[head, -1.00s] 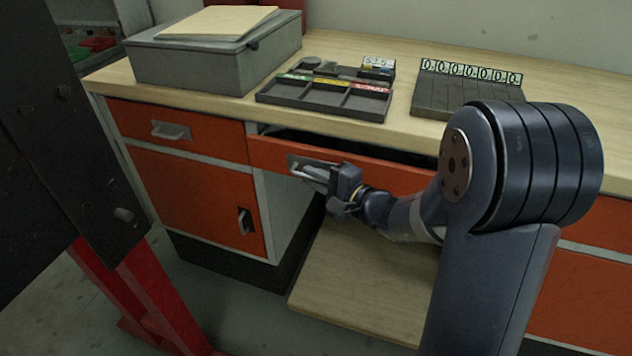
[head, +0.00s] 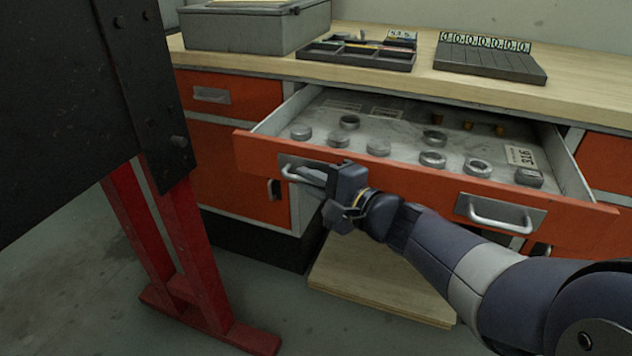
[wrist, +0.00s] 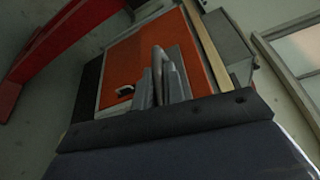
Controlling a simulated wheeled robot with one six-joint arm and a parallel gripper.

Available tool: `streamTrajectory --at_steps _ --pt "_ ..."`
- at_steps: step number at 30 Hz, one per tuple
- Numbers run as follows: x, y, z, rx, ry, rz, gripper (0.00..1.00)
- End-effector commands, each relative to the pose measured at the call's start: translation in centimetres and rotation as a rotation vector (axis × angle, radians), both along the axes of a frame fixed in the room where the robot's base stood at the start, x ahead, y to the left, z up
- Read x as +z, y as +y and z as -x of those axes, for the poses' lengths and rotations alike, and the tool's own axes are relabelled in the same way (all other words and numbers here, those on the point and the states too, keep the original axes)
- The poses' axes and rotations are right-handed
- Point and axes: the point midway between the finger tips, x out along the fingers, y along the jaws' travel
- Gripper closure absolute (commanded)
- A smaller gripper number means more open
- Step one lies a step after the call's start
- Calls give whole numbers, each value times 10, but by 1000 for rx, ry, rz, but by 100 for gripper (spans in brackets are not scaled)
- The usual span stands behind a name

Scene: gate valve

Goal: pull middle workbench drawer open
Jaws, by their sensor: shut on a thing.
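The middle workbench drawer (head: 400,185) stands well out from the bench in the head view, its orange front toward me. Inside lie several grey round rings and discs, a few small brass-coloured pieces and a white label. Its front has two metal handles. My gripper (head: 322,182) is shut on the left handle (head: 292,172). The right handle (head: 500,214) is free. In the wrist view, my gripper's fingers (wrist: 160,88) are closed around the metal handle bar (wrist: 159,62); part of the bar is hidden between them.
A black panel on a red stand (head: 185,270) is close at the left. A grey box (head: 255,28), a compartment tray (head: 360,54) and a dark numbered rack (head: 490,62) stand on the benchtop. A wooden board (head: 375,285) lies low beneath the drawer.

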Motion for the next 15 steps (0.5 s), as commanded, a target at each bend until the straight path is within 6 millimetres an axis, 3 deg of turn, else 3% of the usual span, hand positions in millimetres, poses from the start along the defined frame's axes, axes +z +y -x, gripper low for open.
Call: streamTrajectory --at_steps 6,15 --pt "-2 5 14 0 1 1 100" --pt "-1 6 16 -1 4 1 100"
